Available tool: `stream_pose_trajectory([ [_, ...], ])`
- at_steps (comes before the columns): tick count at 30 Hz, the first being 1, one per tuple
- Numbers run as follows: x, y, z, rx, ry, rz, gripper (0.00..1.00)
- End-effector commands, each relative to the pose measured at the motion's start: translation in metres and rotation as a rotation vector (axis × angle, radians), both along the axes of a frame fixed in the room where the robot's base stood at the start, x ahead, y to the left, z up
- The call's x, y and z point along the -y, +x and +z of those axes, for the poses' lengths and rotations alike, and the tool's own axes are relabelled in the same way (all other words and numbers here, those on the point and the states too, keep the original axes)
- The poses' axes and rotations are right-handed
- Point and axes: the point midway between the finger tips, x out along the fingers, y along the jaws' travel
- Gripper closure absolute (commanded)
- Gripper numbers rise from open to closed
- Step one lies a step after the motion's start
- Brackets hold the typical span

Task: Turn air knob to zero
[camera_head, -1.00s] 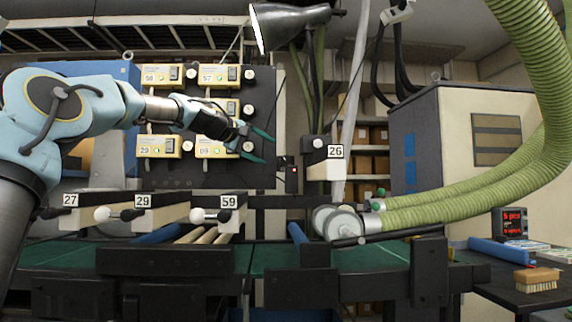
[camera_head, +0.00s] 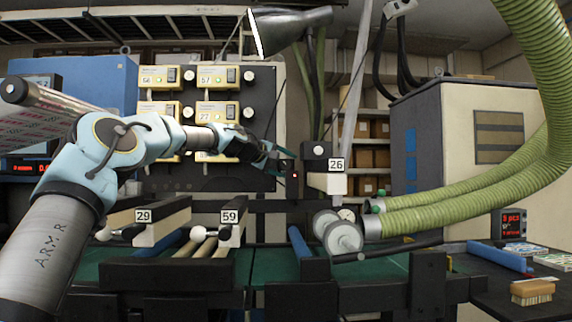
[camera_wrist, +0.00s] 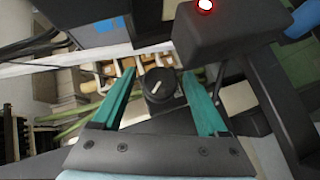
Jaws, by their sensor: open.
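A round black knob (camera_wrist: 157,85) with a white pointer line shows in the wrist view between my two teal fingers. The pointer runs slantwise, from lower left to upper right in that view. No scale around it is readable. My gripper (camera_wrist: 163,93) is open, with one finger at each side of the knob and visible room around it; contact cannot be told. In the head view my gripper (camera_head: 268,156) is beside a small dark box with a red light (camera_head: 295,175). The knob cannot be made out there.
The red-lit dark box (camera_wrist: 215,30) is close to the right finger in the wrist view. A black panel with yellow modules (camera_head: 218,113) stands behind my arm. The post labelled 26 (camera_head: 337,164) and green hoses (camera_head: 450,208) are to the right. Rails labelled 29 and 59 (camera_head: 229,217) lie below.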

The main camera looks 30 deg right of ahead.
Motion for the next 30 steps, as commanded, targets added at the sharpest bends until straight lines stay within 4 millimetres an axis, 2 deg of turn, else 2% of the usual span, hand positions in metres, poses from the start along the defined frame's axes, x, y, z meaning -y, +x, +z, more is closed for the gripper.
stream_pose_trajectory([
  [3,-0.0002,-0.0001,-0.0001,0.0,0.0,0.0,0.26],
  [23,-0.0004,-0.0004,0.0002,0.001,0.0,0.0,1.0],
  [30,-0.0003,0.0,-0.0032,-0.007,-0.016,0.0,1.0],
])
